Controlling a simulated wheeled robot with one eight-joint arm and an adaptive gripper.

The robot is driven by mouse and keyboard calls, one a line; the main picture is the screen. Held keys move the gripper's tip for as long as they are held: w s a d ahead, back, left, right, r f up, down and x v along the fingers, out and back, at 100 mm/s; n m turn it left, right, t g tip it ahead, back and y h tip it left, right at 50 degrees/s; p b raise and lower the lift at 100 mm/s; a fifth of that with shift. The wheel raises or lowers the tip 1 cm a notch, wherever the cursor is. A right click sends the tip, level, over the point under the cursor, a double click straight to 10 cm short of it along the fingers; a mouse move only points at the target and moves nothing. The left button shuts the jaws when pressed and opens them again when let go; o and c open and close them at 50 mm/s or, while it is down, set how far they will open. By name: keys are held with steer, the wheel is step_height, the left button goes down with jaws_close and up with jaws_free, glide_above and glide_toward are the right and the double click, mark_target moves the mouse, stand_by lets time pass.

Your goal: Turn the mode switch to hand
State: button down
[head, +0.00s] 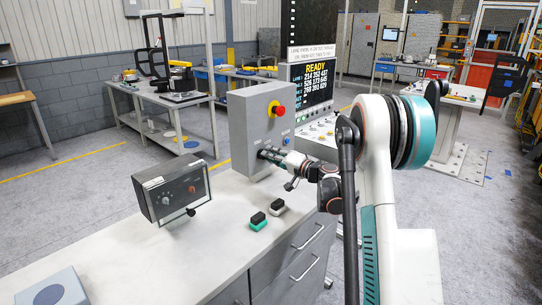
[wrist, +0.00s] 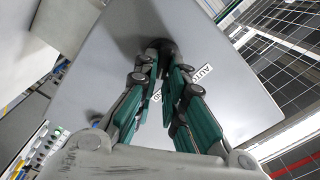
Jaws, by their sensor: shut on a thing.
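The grey control box (head: 252,118) stands at the back edge of the bench, with a red stop button (head: 278,110) on its face. My gripper (head: 266,154) reaches from the right to the lower part of that face. In the wrist view my gripper (wrist: 160,60) is shut on the dark round mode switch (wrist: 159,46). An AUTO label (wrist: 202,74) shows right of the fingers. A second label (wrist: 167,95) is partly hidden between the fingers; its visible end looks like "ND". The fingers hide most of the switch, so I cannot tell which way it points.
On the bench (head: 130,262) stand a dark panel box with knobs (head: 172,192), a green-and-black block (head: 258,222), a white-and-black block (head: 277,207) and a grey box (head: 52,290). A display reading READY (head: 312,82) stands behind the control box. The bench's middle is mostly clear.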

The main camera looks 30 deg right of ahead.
steer(key=c, duration=1.7)
jaws_free()
steer(key=shift+o, duration=0.2)
steer(key=v, duration=1.2)
